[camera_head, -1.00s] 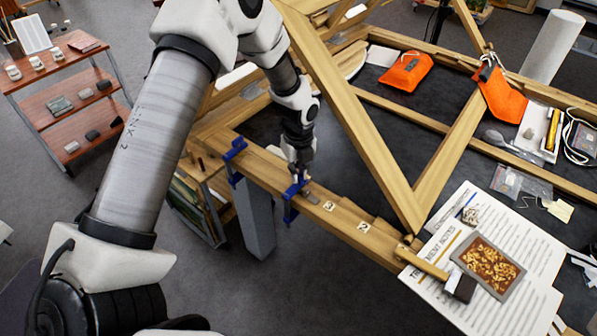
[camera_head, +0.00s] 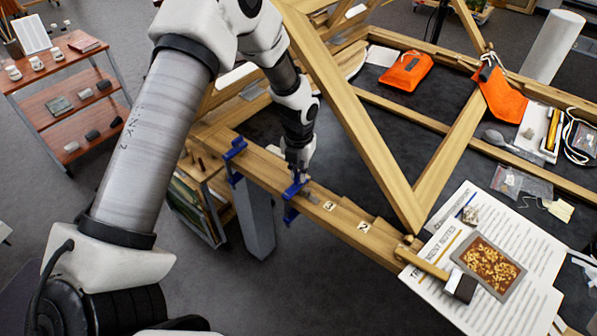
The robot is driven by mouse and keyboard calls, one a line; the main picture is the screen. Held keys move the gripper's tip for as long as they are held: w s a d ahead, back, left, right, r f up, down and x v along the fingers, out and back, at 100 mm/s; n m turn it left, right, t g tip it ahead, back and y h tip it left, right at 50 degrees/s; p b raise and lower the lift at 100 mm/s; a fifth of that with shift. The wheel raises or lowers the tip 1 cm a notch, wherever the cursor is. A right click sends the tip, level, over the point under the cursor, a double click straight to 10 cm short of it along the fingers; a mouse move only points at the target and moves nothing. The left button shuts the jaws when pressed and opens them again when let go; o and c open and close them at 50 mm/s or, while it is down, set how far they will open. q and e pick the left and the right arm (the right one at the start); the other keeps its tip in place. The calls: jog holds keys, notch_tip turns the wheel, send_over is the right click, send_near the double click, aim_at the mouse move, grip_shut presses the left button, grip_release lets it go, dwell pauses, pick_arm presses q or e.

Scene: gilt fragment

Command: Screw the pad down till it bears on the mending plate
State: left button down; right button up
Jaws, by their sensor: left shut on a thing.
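A blue clamp (camera_head: 291,190) sits around the front wooden rail (camera_head: 345,218). My left gripper (camera_head: 299,174) comes down from above and is shut on the top of this clamp, at its screw. The fingertips are small here and partly merge with the clamp. A grey metal mending plate (camera_head: 312,198) lies on the rail just right of the clamp. The pad is too small and hidden to make out, so I cannot tell whether it touches the plate. My right gripper is not in view.
A second blue clamp (camera_head: 235,149) grips the rail farther left. A diagonal beam (camera_head: 360,130) rises close to the right of my left gripper. Orange pouches (camera_head: 404,72) lie behind.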

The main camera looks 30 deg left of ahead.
aim_at(298, 175)
pick_arm(q)
jog(key=shift+m, duration=0.4)
jog(key=c, duration=1.2)
grip_release()
notch_tip(298, 175, up, 8)
jog(key=shift+f, duration=0.2)
jog(key=shift+f, duration=0.1)
